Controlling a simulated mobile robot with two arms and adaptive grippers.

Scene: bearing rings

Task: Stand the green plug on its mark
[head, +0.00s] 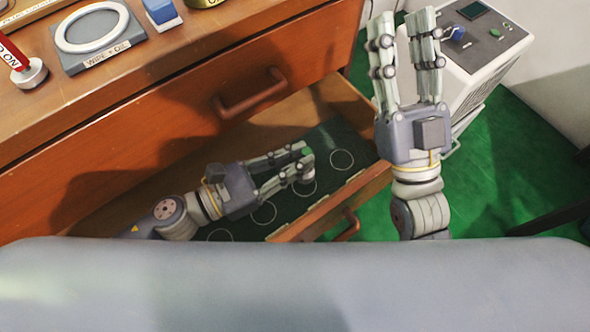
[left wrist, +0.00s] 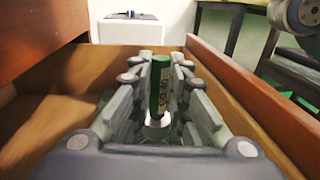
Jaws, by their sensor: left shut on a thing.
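The green plug (left wrist: 159,85) is upright between the fingers of my left gripper (left wrist: 158,90), with a silvery lower part in the left wrist view. In the head view only a bit of its green top (head: 307,151) shows by the fingertips of my left gripper (head: 305,163), which is shut on it inside the open drawer. White ring marks lie in a row on the dark drawer mat (head: 322,140), one (head: 342,160) just right of the fingertips, another (head: 264,212) nearer. Whether the plug touches the mat is hidden. My right gripper (head: 403,22) is open and empty, raised right of the drawer.
The drawer's front wall (head: 372,186) with its handle runs along the arm's right. The bench top above holds a white ring on a grey plate (head: 103,55), a blue block (head: 162,12) and a red-handled tool (head: 15,60). A grey machine (head: 485,45) stands at back right.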

